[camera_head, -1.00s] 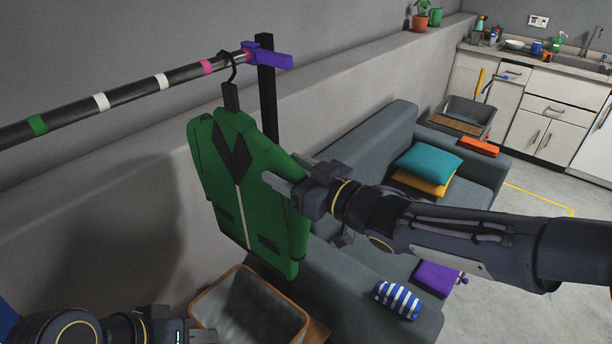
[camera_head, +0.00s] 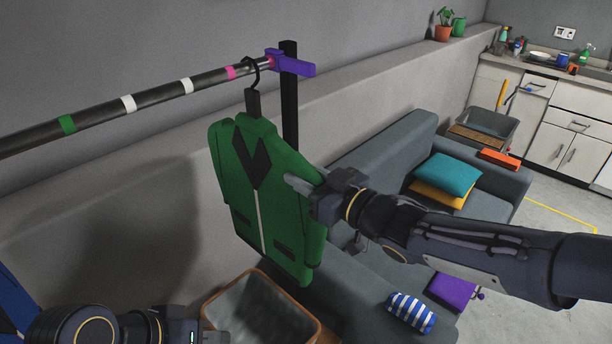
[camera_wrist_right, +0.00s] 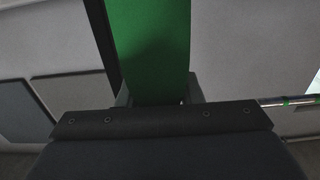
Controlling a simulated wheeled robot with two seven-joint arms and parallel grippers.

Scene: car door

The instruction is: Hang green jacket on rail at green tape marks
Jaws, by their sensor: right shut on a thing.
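The green jacket (camera_head: 238,195) hangs upright on a black hanger (camera_head: 253,100). The hanger's hook overlaps the rail (camera_head: 95,119) between the pink mark and the purple end bracket; I cannot tell whether it rests on the rail. A green tape mark (camera_head: 67,124) is on the rail further left. My right gripper (camera_head: 300,185) is shut on the jacket at its right side; green cloth (camera_wrist_right: 150,45) fills the middle of the wrist view. My left gripper (camera_head: 188,336) is at the bottom edge, mostly cut off, below and left of the jacket.
White marks (camera_head: 128,104) and a pink mark (camera_head: 231,73) lie along the rail. A purple bracket (camera_head: 296,67) on a black post (camera_head: 290,110) ends it. An open wood-rimmed bin (camera_head: 262,307) stands below the jacket. A grey sofa (camera_head: 372,160) is behind my right arm.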

